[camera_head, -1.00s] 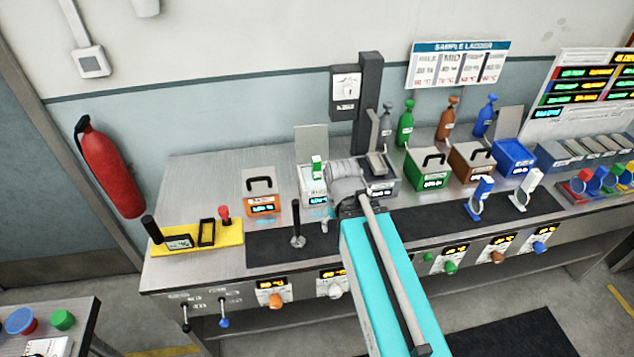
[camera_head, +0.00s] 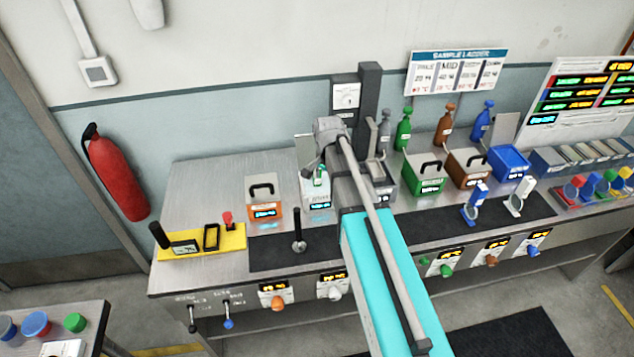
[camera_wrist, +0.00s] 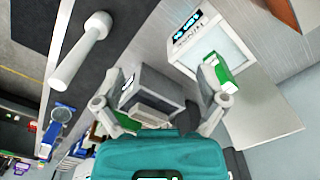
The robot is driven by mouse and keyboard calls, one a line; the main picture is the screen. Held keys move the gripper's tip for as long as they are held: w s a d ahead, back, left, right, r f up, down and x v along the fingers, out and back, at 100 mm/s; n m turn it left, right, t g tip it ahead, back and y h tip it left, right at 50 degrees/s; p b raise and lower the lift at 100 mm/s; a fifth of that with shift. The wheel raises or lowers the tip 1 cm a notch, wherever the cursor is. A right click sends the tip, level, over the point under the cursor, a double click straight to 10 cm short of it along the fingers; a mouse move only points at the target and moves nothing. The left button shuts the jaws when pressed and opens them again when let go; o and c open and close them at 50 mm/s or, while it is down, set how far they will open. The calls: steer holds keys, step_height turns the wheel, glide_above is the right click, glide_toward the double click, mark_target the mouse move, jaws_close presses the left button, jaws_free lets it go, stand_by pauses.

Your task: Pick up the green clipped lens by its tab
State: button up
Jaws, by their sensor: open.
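The green clipped lens shows as a green tab with a white clip (camera_wrist: 217,72), standing up out of the white module in the wrist view. In the head view the green tab (camera_head: 319,175) is partly hidden by my gripper (camera_head: 314,165). The lens's lower part is inside the module and hidden. My gripper (camera_wrist: 160,80) is open and empty; in the wrist view its right finger is close beside the green tab, and I cannot tell whether they touch. The white module (camera_head: 317,196) has a lit display on its front.
A grey module (camera_wrist: 155,95) stands beside the white one, below my open fingers. A black-knobbed lever (camera_head: 299,230) stands on the dark mat in front. An orange module (camera_head: 264,211) is to the left; green (camera_head: 427,183) and brown modules are to the right.

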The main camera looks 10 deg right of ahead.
steer(key=w+r+m+p, duration=0.4)
steer(key=w+m, duration=0.4)
steer(key=w, duration=0.5)
steer(key=shift+w+r, duration=0.35)
steer(key=shift+r, duration=0.05)
steer(key=shift+d+f, duration=0.1)
steer(key=shift+f, duration=0.05)
steer(key=b, duration=0.9)
glide_toward(317, 183)
steer(key=shift+w+d+f, duration=0.25)
steer(key=shift+w+f, duration=0.05)
steer(key=shift+w, duration=0.25)
steer(key=shift+w+d+f, duration=0.2)
steer(key=shift+w+f, duration=0.05)
steer(key=shift+w, duration=0.25)
steer(key=shift+f, duration=0.1)
steer(key=f+b, duration=0.3)
steer(key=shift+s+a+f, duration=0.2)
steer(key=shift+a, duration=0.1)
steer(key=shift+f+b, duration=0.8)
steer(key=shift+b, duration=0.1)
